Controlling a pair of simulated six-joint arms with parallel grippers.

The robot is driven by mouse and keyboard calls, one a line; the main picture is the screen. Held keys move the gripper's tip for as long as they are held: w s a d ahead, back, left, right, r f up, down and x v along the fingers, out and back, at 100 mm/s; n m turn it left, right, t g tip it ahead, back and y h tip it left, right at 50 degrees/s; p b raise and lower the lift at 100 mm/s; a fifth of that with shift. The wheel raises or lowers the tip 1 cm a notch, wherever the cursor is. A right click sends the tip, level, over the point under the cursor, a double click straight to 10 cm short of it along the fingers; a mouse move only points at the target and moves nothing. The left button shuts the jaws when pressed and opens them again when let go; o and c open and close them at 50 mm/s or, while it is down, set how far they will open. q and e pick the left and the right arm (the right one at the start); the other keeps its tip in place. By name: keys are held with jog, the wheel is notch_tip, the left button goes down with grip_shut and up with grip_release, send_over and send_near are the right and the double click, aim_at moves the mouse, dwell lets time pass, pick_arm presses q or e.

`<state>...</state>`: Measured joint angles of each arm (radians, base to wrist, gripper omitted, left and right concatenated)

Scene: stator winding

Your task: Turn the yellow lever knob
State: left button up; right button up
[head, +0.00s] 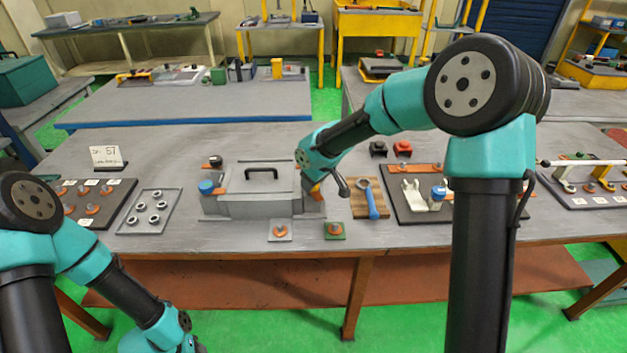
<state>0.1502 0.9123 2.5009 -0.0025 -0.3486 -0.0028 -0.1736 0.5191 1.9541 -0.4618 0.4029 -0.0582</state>
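A grey box with a black handle (261,172) stands on the table at centre. A small yellow-orange part (313,188) shows at the box's right end, just below my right wrist; it may be the yellow lever knob, but it is small and partly covered. My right gripper (322,184) is over that end, pointing down. Its fingers are hard to make out, so I cannot tell whether they touch the part or are open. My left arm hangs low at the bottom left, in front of the table, and its gripper is not clearly seen, cut off by the frame's lower edge.
A blue-handled wrench on a wooden board (358,210) lies right of the box. Two small plates with orange discs (280,230) lie in front. A tray of rings (136,226) is at left. A dark board with a white fixture (400,211) is at right.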

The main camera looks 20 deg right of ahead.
jog(key=shift+r+m+t+h, duration=0.1)
jog(key=shift+m+t+h, duration=0.3)
jog(key=shift+m, duration=1)
jog(key=shift+r+m+t+h, duration=0.1)
jog(key=shift+m+h, duration=0.5)
jog(key=shift+m, duration=0.8)
jog(key=m+h, duration=0.1)
jog(key=m, duration=0.1)
jog(key=m+h, duration=0.1)
jog(key=m, duration=0.2)
jog(key=shift+a, duration=0.2)
jog(key=m+h, duration=0.1)
jog(key=m, duration=0.2)
jog(key=m+g, duration=0.1)
jog(key=m, duration=0.1)
jog(key=shift+w+m+g+h, duration=0.1)
jog(key=shift+m+g+h, duration=0.2)
jog(key=shift+m+h, duration=0.1)
jog(key=m+g, duration=0.1)
jog(key=m, duration=0.1)
jog(key=m+h, duration=0.1)
jog(key=m, duration=0.2)
jog(key=shift+w+g, duration=0.1)
jog(key=shift+g, duration=0.3)
jog(key=shift+m, duration=0.3)
jog(key=o, duration=0.9)
jog(key=shift+f, duration=0.15)
